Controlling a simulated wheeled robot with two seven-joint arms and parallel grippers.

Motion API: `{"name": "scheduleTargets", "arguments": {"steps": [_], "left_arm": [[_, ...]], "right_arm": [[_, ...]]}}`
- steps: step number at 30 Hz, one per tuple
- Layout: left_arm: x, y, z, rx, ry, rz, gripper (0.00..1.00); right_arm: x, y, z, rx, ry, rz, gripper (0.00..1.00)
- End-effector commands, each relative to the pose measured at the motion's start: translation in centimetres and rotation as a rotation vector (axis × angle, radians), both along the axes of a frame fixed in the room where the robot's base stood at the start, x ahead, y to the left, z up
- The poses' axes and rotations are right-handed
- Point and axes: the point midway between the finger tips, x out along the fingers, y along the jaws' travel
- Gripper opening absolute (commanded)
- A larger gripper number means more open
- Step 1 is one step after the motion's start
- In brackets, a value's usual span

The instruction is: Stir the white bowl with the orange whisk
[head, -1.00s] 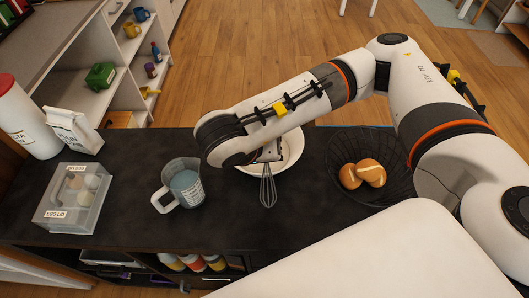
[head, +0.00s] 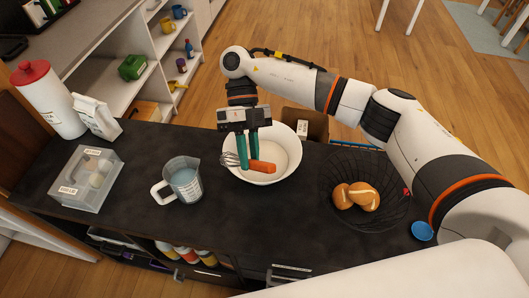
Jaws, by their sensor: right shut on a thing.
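The white bowl (head: 286,150) stands on the dark counter, in the middle of the head view. My right gripper (head: 249,163) points down over the bowl's left part, its green fingers shut on the whisk. The whisk's orange handle (head: 263,167) extends right of the fingers, over the bowl's inside. Its wire end (head: 230,160) sticks out left, near the bowl's left rim. The whisk looks roughly level, not upright. I cannot tell whether it touches the bowl. My left gripper is not in view.
A measuring jug (head: 185,180) stands left of the bowl, with a clear egg box (head: 85,180) farther left. A black wire basket (head: 335,203) with bread rolls (head: 357,196) is on the right, beside a blue round thing (head: 422,231). The counter before the bowl is clear.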

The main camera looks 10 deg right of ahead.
Motion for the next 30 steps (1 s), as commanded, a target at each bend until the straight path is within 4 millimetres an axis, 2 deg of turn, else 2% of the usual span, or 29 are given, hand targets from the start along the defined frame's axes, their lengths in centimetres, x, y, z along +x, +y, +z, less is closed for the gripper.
{"name": "scheduleTargets", "arguments": {"steps": [11,14,18,21,25,30], "left_arm": [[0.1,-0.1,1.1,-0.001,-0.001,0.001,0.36],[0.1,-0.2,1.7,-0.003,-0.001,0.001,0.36],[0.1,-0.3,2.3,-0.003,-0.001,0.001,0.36],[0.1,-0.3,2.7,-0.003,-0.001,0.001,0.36],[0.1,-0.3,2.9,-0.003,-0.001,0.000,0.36],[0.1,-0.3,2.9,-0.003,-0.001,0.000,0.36]], "right_arm": [[0.8,2.0,0.8,0.018,0.047,-0.525,0.00],[1.5,2.1,1.3,0.032,0.063,-0.794,0.00],[2.9,1.5,1.6,0.063,0.081,-1.177,0.00],[3.8,0.4,1.7,0.083,0.087,-1.387,0.00],[4.7,-0.9,1.5,0.104,0.091,-1.567,0.00],[5.1,-1.7,1.2,0.115,0.092,-1.662,0.00]]}}
